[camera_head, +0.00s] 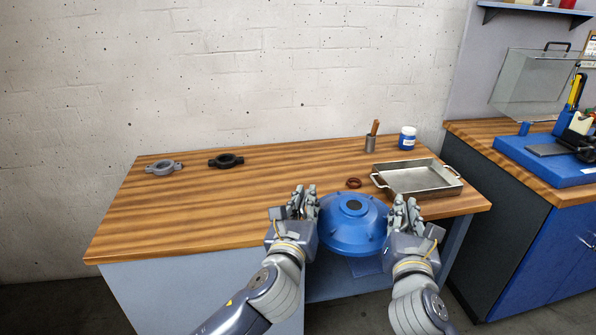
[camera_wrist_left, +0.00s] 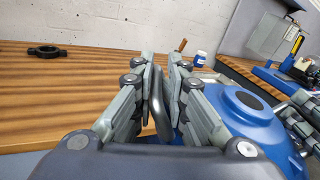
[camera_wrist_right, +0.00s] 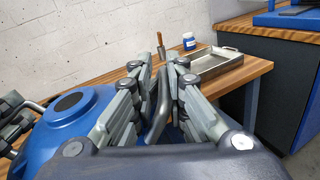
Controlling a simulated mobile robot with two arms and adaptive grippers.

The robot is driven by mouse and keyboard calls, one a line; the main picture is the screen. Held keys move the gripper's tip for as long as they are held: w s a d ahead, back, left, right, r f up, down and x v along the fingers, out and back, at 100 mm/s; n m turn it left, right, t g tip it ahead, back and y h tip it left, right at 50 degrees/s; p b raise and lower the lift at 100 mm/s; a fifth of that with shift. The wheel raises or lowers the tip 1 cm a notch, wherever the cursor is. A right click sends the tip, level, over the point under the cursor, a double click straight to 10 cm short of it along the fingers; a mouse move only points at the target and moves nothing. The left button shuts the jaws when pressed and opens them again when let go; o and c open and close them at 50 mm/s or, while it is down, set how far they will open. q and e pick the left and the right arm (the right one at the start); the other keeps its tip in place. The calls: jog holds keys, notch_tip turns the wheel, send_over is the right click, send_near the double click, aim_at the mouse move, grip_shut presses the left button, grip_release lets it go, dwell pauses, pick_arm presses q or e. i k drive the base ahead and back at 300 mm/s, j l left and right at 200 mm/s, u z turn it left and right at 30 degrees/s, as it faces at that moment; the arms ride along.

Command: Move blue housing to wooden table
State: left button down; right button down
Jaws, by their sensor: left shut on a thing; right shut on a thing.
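The blue housing (camera_head: 352,222) is a round, dome-shaped part with a dark hole in its top. In the head view it is between my two grippers, at the front edge of the wooden table (camera_head: 230,215). My left gripper (camera_head: 303,200) is shut on a grey handle (camera_wrist_left: 157,100) at the housing's left side. My right gripper (camera_head: 405,212) is shut on the matching handle (camera_wrist_right: 160,105) at its right side. The housing looks upright. Its underside is hidden, and I cannot tell its exact height relative to the tabletop.
The left-middle tabletop is clear.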

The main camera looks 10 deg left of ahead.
aim_at(285, 185)
jog(key=i, duration=0.95)
jog(key=i+l+u, duration=0.1)
jog(key=i+u, duration=0.35)
jog(key=u, duration=0.3)
